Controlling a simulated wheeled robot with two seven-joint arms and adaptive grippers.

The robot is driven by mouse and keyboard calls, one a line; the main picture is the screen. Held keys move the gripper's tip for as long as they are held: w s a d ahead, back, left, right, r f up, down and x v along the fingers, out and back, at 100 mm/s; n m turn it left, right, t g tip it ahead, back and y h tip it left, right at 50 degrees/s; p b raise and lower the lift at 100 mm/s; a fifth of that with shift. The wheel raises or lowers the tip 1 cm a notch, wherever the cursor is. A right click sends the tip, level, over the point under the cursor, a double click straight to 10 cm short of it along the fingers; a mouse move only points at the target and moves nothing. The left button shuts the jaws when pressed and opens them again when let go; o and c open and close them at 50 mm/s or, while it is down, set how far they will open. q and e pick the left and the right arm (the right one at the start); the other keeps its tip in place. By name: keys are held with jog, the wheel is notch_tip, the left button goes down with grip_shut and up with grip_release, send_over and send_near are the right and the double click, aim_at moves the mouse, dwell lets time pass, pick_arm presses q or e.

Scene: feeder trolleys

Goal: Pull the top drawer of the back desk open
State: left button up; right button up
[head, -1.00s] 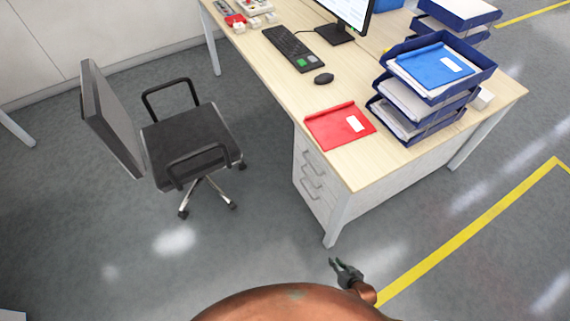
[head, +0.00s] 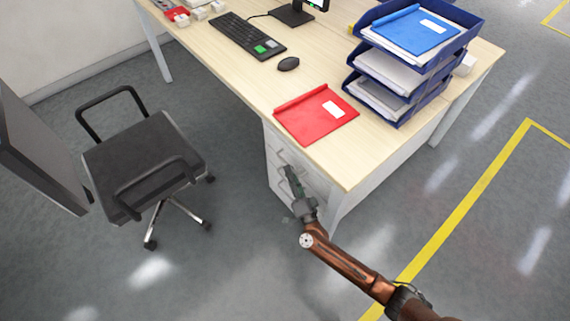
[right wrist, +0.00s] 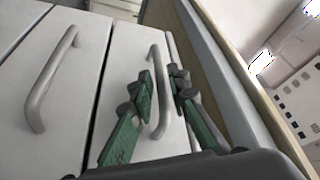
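The desk (head: 330,175) has a white drawer unit (head: 275,165) under its near left side, with bar handles. The top drawer (right wrist: 125,75) is the rightmost front in the right wrist view, beside the desktop edge, and looks closed. Its grey handle (right wrist: 154,58) passes between the two green fingers of my right gripper (right wrist: 161,74). The fingers are apart, one on each side of the handle; whether they touch it I cannot tell. In the head view my right gripper (head: 290,178) is at the drawer fronts and partly hides them. My left gripper is not in view.
A black office chair (head: 145,165) stands left of the drawers, with free floor between. On the desktop are a red folder (head: 312,118), mouse (head: 288,64), keyboard (head: 247,36) and stacked blue trays (head: 405,85). A lower drawer handle (right wrist: 52,80) is beside the top one.

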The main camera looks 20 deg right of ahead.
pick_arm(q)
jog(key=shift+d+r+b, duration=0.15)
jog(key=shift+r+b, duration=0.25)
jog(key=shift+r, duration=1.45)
pick_arm(e)
jog(key=shift+x, duration=1.95)
jog(key=shift+c, duration=0.4)
grip_shut()
jog(key=shift+f, duration=0.1)
